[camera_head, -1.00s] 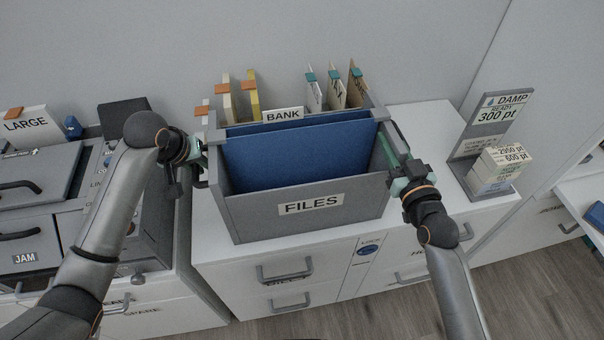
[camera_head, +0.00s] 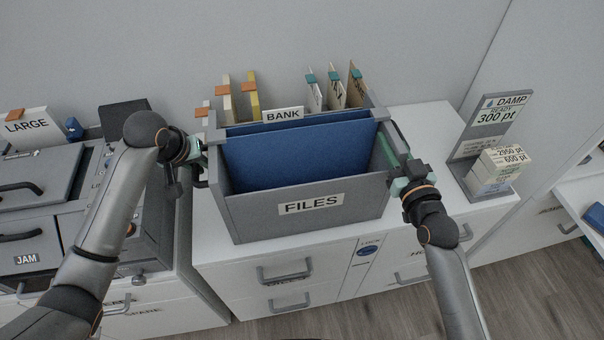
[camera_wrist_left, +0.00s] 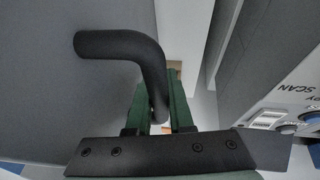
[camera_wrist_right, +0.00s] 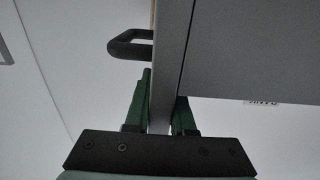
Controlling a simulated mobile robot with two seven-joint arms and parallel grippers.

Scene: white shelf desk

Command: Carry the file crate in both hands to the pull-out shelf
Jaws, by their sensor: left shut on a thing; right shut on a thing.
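The grey file crate (camera_head: 340,218), labelled FILES, stands upright on the white cabinet top. It holds blue folders (camera_head: 295,155), with a BANK tab, and several tabbed files. My left gripper (camera_head: 204,160) is at its left side, shut on the black handle (camera_wrist_left: 125,45), which shows between the fingers in the left wrist view. My right gripper (camera_head: 390,160) is at its right side. In the right wrist view its fingers (camera_wrist_right: 160,95) close on a grey edge of the crate; a black handle (camera_wrist_right: 128,44) lies beyond the fingertips.
A grey machine (camera_head: 40,215) with JAM and LARGE labels stands close on the left. A DAMP sign stand (camera_head: 488,125) with stacked paper packs (camera_head: 498,170) is on the right of the cabinet top (camera_head: 430,130). A wall is behind. Floor (camera_head: 400,310) shows in front.

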